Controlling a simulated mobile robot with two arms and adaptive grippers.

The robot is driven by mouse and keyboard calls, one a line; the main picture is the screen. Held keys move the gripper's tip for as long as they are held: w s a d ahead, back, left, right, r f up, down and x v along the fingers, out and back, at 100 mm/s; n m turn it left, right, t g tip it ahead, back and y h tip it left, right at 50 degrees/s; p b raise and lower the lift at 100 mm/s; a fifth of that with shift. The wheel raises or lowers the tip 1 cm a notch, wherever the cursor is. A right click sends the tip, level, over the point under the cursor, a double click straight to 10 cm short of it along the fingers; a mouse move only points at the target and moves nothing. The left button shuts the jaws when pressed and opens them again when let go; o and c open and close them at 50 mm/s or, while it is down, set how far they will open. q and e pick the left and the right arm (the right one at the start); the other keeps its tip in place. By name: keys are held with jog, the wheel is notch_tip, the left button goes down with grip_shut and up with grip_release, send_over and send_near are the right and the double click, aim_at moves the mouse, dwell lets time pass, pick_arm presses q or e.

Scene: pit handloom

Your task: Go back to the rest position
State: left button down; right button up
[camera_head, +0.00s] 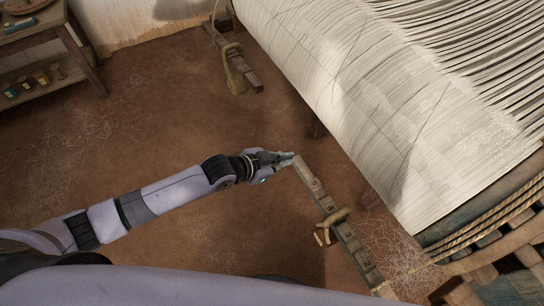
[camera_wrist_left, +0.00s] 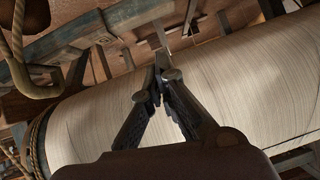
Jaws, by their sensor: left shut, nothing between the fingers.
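My left gripper (camera_head: 284,158) reaches in from the left in the head view. Its fingers are shut with nothing between them. The fingertips show close to the upper end of a notched wooden bar (camera_head: 330,209); I cannot tell whether they touch it. In the left wrist view the shut fingers (camera_wrist_left: 161,58) show in front of the loom's white warp roll (camera_wrist_left: 240,85). My right gripper is in neither view.
The large roll of white warp threads (camera_head: 390,110) fills the upper right of the head view. A rope-wrapped wooden piece (camera_head: 236,69) stands at the top. A wooden shelf (camera_head: 48,48) with spools is at upper left. Brown floor (camera_head: 140,130) with loose threads is open between.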

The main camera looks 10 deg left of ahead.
pick_arm(q)
jog(key=v, duration=0.4)
jog(key=shift+w+a+r, duration=0.1)
jog(key=shift+a+r, duration=0.2)
jog(key=shift+r, duration=0.05)
jog(key=shift+f, duration=0.1)
jog(key=w+a+f+n+y, duration=0.1)
jog(key=a+f+n+y, duration=0.1)
jog(key=a+f, duration=0.35)
jog(key=w+a+f+n+y, duration=0.1)
jog(key=a+f+n+y, duration=0.1)
jog(key=f, duration=0.6)
jog(key=s+a+f+n+g+y, duration=0.1)
jog(key=s+a+f, duration=0.35)
jog(key=f, duration=0.25)
jog(key=s+a+f+n+y, duration=0.25)
jog(key=s+f, duration=0.25)
jog(key=f, duration=0.3)
jog(key=s+a+f+n+g, duration=0.1)
jog(key=s+f+g, duration=0.2)
jog(key=s, duration=1.3)
jog(key=s+a+f+g+y, duration=0.1)
jog(key=s+f+g, duration=0.1)
jog(key=s+f, duration=0.8)
jog(key=s, duration=0.5)
jog(key=shift+s+a+n+g, duration=0.25)
jog(key=shift+s+n+g, duration=0.1)
jog(key=shift+s+g, duration=0.05)
